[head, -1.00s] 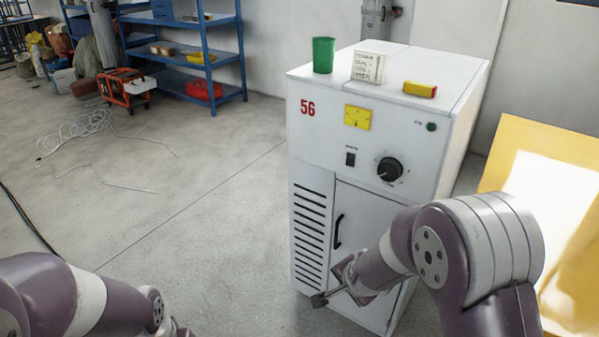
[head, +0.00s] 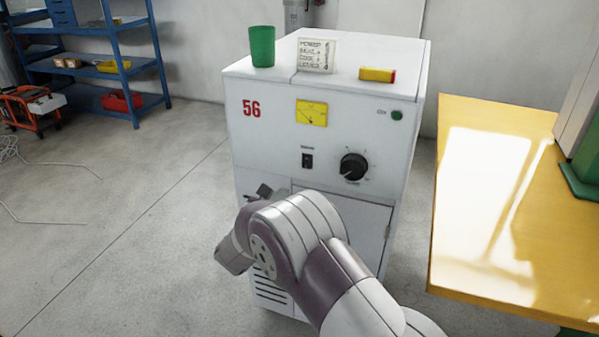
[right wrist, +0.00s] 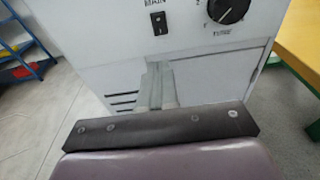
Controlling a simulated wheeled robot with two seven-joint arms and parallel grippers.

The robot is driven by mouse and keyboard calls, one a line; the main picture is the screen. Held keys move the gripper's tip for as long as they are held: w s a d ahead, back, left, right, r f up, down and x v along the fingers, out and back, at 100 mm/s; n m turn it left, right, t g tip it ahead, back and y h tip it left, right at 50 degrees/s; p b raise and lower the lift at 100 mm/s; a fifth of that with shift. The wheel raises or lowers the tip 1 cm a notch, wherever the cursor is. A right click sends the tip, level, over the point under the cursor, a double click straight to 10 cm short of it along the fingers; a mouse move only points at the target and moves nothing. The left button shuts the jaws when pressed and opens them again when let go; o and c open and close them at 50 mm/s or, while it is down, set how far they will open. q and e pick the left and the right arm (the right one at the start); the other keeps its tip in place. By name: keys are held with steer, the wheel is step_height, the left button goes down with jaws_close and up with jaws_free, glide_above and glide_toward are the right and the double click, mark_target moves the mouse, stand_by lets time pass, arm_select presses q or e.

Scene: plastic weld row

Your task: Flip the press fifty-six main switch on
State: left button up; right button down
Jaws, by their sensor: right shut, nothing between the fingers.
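The white cabinet marked 56 (head: 246,130) stands in front of me. Its black main switch (head: 307,161) is on the front panel, left of a black round knob (head: 353,168). In the right wrist view the switch (right wrist: 158,23) sits under the label MAIN; I cannot tell which way its rocker is set. My right gripper (head: 266,191) is below and left of the switch, in front of the cabinet. In the right wrist view its fingers (right wrist: 155,82) are shut and empty, pointing up toward the switch, apart from it in the picture. My left gripper is not in view.
A green cup (head: 262,46), a note card (head: 316,56) and a yellow-red box (head: 377,74) stand on the cabinet. A yellow table (head: 480,245) is close on the right. Blue shelves (head: 150,60) stand at the back left.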

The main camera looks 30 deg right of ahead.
mark_target(306, 167)
steer(key=x, duration=1.4)
steer(key=shift+p, duration=0.3)
